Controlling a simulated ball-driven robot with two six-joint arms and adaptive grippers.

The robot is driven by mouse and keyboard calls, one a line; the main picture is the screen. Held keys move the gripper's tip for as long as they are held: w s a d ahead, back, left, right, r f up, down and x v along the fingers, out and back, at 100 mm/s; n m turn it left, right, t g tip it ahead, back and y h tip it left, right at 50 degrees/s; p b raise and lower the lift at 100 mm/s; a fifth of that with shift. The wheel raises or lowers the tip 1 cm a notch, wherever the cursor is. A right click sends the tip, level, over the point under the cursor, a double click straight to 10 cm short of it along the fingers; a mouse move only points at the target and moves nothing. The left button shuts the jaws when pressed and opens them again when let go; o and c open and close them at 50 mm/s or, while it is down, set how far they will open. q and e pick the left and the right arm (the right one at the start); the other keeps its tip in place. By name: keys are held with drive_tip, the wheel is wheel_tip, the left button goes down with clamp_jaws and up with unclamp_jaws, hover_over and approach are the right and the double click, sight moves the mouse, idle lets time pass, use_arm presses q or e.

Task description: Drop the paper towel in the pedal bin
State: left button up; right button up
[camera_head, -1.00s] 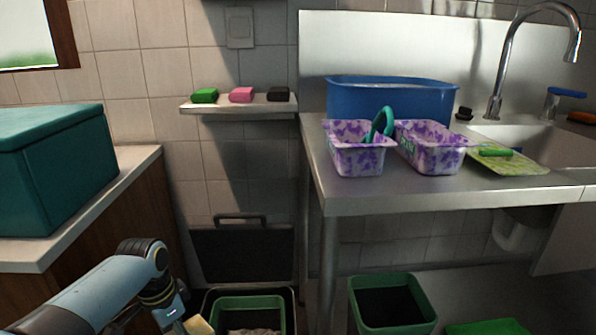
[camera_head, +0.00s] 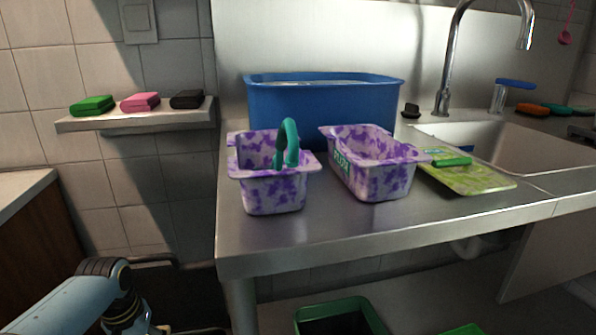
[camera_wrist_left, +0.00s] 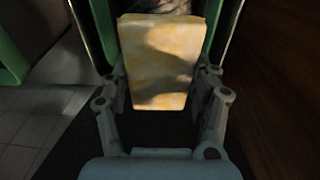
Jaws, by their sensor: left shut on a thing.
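My left gripper (camera_wrist_left: 162,78) is shut on the paper towel (camera_wrist_left: 158,55), a pale, yellow-stained, block-like piece that stands between its two fingers in the left wrist view. Behind and beyond the towel, the green inner wall (camera_wrist_left: 103,22) of the pedal bin shows on both sides, with dark edges around it. The towel hides most of the bin's inside. In the head view only my left wrist shows at the lower left; the fingers and the towel are below the frame. My right gripper is not in view.
Another green bin (camera_head: 340,318) stands under the steel counter (camera_head: 400,222). Two purple-patterned tubs (camera_head: 272,190) (camera_head: 372,175) and a blue basin (camera_head: 322,108) stand on the counter. A shelf (camera_head: 135,122) with sponges hangs on the wall. Another green bin edge (camera_wrist_left: 12,50) shows at the left wrist view's left.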

use_arm(q)
wheel_tip(320, 180, down, 4)
drive_tip(key=shift+s+r+b, duration=0.1)
drive_tip(key=shift+r+b, duration=0.15)
drive_tip(key=shift+b, duration=0.9)
drive_tip(key=shift+r, duration=0.1)
drive_tip(key=o, duration=1.2)
drive_tip(key=shift+r, duration=0.4)
drive_tip(key=r, duration=0.7)
drive_tip(key=s+r, duration=0.1)
drive_tip(key=r, duration=0.3)
drive_tip(key=shift+a, duration=0.15)
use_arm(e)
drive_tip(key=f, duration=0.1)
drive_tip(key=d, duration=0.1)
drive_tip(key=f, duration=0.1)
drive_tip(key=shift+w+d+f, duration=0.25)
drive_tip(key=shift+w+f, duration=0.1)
use_arm(q)
drive_tip(key=shift+s, duration=0.1)
